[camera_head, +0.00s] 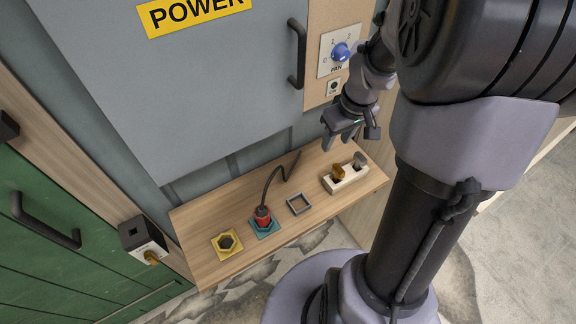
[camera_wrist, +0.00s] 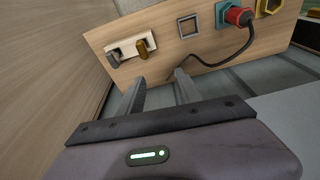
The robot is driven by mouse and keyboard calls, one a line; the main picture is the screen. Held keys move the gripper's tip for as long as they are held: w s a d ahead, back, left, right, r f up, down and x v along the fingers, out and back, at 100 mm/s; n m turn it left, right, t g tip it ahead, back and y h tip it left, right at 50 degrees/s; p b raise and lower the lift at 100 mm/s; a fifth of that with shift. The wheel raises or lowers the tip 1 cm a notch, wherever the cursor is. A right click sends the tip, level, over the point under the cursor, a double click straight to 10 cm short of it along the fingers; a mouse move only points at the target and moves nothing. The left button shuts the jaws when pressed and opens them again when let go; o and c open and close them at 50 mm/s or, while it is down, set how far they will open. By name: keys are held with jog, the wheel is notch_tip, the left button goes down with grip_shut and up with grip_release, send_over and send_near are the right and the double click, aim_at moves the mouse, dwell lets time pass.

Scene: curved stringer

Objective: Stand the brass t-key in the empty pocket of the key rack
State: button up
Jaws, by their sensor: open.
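The pale key rack (camera_head: 349,183) stands at the right end of the wooden shelf; it also shows in the wrist view (camera_wrist: 124,46). A brass key (camera_head: 338,172) stands at one pocket of the rack, and the wrist view shows it too (camera_wrist: 143,48). A grey key (camera_head: 360,160) stands at the other pocket. Dark openings show beside the keys; I cannot tell how deep either key sits. My gripper (camera_head: 338,142) is open and empty, above and behind the rack, apart from it. Its two fingers (camera_wrist: 160,78) are spread in the wrist view.
A square grey frame (camera_head: 299,204), a red plug (camera_head: 262,213) with a black cable in a teal socket, and a yellow hexagonal socket (camera_head: 227,245) line the shelf. A grey POWER cabinet (camera_head: 200,90) rises behind. Another brass piece (camera_head: 152,257) sits in a lock box at left.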

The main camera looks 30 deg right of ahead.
jog(key=s+a+r+m+t, duration=0.25)
jog(key=a+r, duration=0.35)
jog(key=a, duration=0.4)
jog(key=s+a+r+m+t, duration=0.1)
jog(key=s+a+r, duration=0.3)
jog(key=a+r, duration=0.4)
jog(key=s+a+f+y+b, duration=0.1)
jog(key=s+a+f+b, duration=0.2)
jog(key=s+a, duration=0.2)
jog(key=shift+s+a+f+m+y, duration=0.15)
jog(key=shift+a+f+m+y, duration=0.1)
jog(key=shift+m+y, duration=0.2)
